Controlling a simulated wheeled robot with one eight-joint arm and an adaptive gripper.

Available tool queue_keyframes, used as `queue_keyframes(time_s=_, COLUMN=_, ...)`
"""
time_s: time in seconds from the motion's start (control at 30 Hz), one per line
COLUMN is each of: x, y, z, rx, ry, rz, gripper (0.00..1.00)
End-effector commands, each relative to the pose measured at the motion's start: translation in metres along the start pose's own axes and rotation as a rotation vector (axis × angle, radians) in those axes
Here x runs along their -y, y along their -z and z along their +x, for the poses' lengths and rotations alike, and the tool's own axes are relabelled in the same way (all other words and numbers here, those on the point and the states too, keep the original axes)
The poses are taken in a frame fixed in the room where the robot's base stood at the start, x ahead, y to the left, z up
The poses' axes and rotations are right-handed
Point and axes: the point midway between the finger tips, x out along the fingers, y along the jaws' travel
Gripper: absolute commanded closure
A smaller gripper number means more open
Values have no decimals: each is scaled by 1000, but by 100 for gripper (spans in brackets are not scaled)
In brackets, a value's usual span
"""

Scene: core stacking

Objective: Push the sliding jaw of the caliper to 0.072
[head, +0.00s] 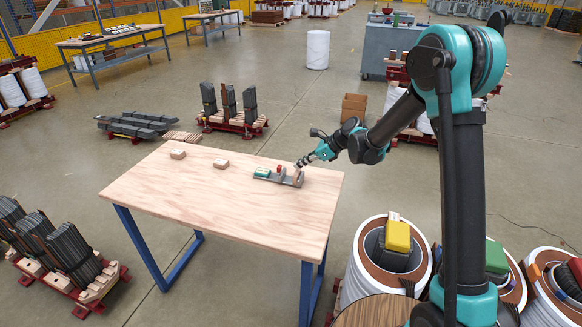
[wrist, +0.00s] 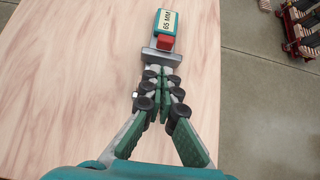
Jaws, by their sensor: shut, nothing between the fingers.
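The caliper (head: 286,181) lies on the wooden table (head: 215,205) near its back right edge. It is a grey bar carrying a teal block (head: 262,172) and a small red part (head: 279,168). In the wrist view the teal block (wrist: 166,22) has a label reading "65 MM", and the red part (wrist: 165,43) sits below it. A grey crosspiece (wrist: 160,55) lies between the red part and my gripper (wrist: 153,72). My gripper is shut and empty, its fingertips close to the crosspiece. Whether they touch it, I cannot tell. The fingers hide part of the caliper.
The front and left of the tabletop are clear. White drums with coloured items (head: 395,262) stand right of the table.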

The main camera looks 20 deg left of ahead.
Motion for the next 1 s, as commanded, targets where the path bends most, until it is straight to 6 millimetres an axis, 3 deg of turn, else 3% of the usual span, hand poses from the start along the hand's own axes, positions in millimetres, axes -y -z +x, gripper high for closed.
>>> queue_keyframes(time_s=0.2, x=0, y=0, z=-46, rx=1, ry=2, rz=2, gripper=100)
queue_keyframes(time_s=0.47, x=0, y=0, z=-73, rx=0, ry=0, rz=0, gripper=100)
queue_keyframes(time_s=0.7, x=1, y=-21, z=-47, rx=-50, ry=-3, rz=-4, gripper=100)
queue_keyframes(time_s=0.87, x=2, y=-20, z=-35, rx=-53, ry=-2, rz=-1, gripper=100)
queue_keyframes(time_s=1.0, x=2, y=-19, z=-12, rx=-53, ry=-2, rz=-3, gripper=100)
